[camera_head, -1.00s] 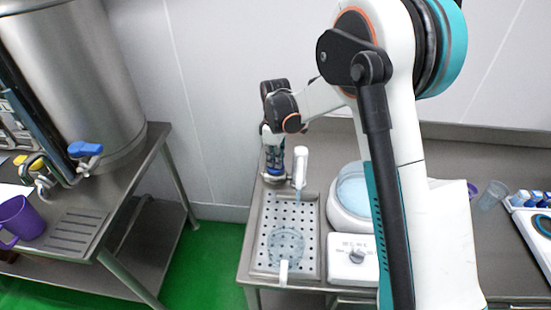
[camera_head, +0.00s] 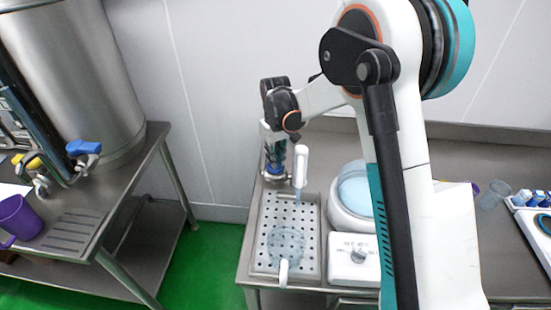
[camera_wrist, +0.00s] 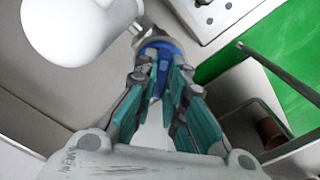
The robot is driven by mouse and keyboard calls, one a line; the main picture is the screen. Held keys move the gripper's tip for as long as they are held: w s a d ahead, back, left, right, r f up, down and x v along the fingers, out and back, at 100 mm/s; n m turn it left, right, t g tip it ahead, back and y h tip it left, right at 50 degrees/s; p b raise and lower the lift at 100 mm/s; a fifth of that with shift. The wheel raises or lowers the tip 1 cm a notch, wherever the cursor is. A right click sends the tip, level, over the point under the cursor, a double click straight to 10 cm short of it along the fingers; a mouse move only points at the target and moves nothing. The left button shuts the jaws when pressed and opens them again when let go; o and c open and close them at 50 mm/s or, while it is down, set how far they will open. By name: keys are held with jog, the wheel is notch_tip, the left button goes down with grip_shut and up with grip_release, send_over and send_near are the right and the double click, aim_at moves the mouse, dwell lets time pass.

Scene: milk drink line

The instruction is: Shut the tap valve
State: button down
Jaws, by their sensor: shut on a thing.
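The tap has a white upright spout (camera_head: 301,167) at the back of a perforated drip tray; a faint bluish streak shows below it. Its blue valve handle (camera_wrist: 165,48) is between my fingers in the wrist view, mostly covered by them. My gripper (camera_wrist: 163,72) has teal pads closed on the handle. In the head view my gripper (camera_head: 275,160) is just left of the spout, pointing down. A clear glass vessel (camera_head: 286,246) stands on the drip tray (camera_head: 312,270).
A white appliance (camera_head: 352,262) with a knob and a pale blue top stands right of the tray. At left, another bench (camera_head: 110,215) bears a steel tank (camera_head: 85,80), blue and yellow valves and a purple mug (camera_head: 20,218). Green floor (camera_head: 215,265) lies between.

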jog(key=m, duration=0.7)
dwell(0.6)
jog(key=c, duration=1.7)
grip_release()
jog(key=shift+o, duration=0.2)
notch_tip(320, 180, up, 12)
jog(key=shift+b, duration=0.3)
